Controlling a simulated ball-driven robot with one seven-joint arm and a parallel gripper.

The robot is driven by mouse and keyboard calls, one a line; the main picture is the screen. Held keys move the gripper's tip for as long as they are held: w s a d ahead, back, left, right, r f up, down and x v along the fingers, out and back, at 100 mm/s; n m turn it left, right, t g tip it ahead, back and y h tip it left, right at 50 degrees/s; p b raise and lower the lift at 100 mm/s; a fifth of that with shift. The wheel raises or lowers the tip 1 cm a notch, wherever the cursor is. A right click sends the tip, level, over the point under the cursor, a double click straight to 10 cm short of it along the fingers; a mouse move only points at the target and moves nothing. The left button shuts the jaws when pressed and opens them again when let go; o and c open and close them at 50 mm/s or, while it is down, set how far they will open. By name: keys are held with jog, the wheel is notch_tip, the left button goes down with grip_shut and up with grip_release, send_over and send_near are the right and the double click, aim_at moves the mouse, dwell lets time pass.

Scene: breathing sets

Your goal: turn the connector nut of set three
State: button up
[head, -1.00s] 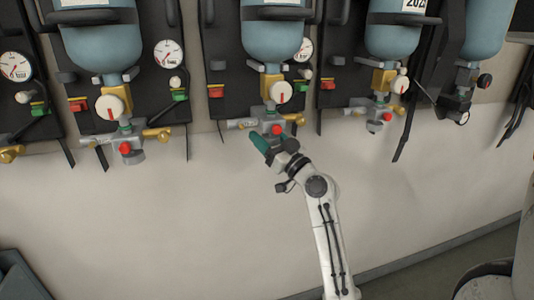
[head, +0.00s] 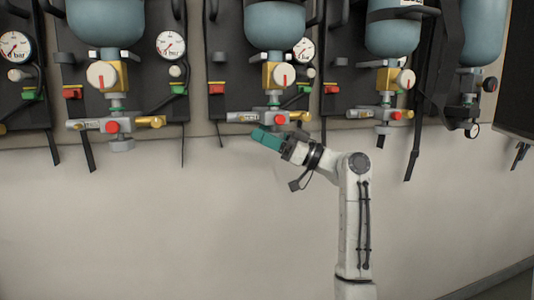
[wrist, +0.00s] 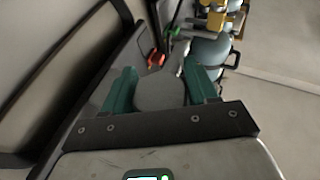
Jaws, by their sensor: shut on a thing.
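The breathing set (head: 276,75) above my gripper hangs on a dark backplate, with a blue-grey cylinder, a brass block and a red knob (head: 281,119) low on its valve. I cannot read a set number on it. My gripper (head: 263,138) has green fingers and is just under this valve. In the wrist view, my gripper (wrist: 161,88) is shut on a rounded grey piece, the connector nut (wrist: 160,94), with one finger on each side. In the head view the fingers and valve mostly hide this nut.
A similar set (head: 105,72) hangs to the left, its grey nut (head: 122,145) showing below the valve. Another set (head: 388,80) hangs to the right. Black straps dangle between them. The pale wall below is bare.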

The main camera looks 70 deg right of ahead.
jog(key=shift+a+n+g+y+b, duration=0.1)
jog(key=shift+n+g+y+b, duration=0.3)
jog(key=shift+n+y+b, duration=0.6)
jog(key=shift+a+n+g+y+b, duration=0.1)
jog(key=shift+n+g+y+b, duration=0.35)
jog(key=shift+y, duration=1.35)
jog(key=o, duration=1)
jog(key=shift+c, duration=0.2)
jog(key=shift+s, duration=0.1)
jog(key=v, duration=1)
jog(key=shift+s+d, duration=0.2)
jog(key=shift+s, duration=0.15)
